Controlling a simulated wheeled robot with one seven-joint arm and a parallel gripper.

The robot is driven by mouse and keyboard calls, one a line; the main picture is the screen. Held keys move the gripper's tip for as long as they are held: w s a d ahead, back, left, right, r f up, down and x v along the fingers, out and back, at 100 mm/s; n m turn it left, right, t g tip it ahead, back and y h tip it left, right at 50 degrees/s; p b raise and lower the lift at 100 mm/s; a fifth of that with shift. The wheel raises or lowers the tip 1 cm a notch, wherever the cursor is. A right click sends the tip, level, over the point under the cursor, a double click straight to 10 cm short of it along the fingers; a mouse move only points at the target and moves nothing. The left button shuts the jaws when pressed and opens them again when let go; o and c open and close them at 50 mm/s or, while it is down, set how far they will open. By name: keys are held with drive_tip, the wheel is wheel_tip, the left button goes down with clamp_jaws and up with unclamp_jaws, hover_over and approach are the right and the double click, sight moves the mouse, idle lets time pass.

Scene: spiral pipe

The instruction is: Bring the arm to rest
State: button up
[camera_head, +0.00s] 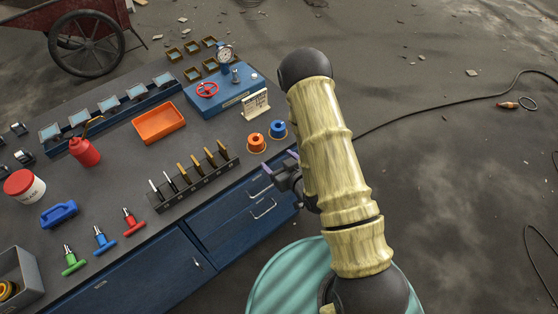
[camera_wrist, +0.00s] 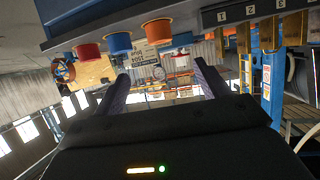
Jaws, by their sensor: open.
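My arm rises from the lower right in the head view, its pale yellow-green, bamboo-like links running up to a dark joint and folding back down. My gripper (camera_head: 278,173) shows small and partly hidden at the arm's left side, by the workbench's (camera_head: 228,177) front edge. In the wrist view my gripper (camera_wrist: 164,84) has its two dark purple fingers wide apart, with nothing held between them.
A numbered rack (camera_head: 195,182) of upright tools, an orange tray (camera_head: 159,123), a blue box with a red valve wheel (camera_head: 207,90) and T-handled tools (camera_head: 103,239) occupy the bench. A teal round top (camera_head: 280,272) lies below the arm. Open floor with a cable (camera_head: 440,96) lies right.

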drive_tip(key=shift+r, duration=0.1)
idle(0.5)
drive_tip(key=d+r+m+g+h, duration=0.2)
drive_tip(key=d+r+g+h, duration=0.25)
drive_tip(key=d+r, duration=0.3)
drive_tip(key=s+d+r+m+g+h, duration=0.1)
drive_tip(key=s+d+r+m+g, duration=0.2)
drive_tip(key=s+r, duration=0.7)
drive_tip(key=s+g, duration=0.2)
drive_tip(key=s, duration=0.1)
drive_tip(key=shift+r, duration=0.3)
drive_tip(key=shift+h, duration=0.25)
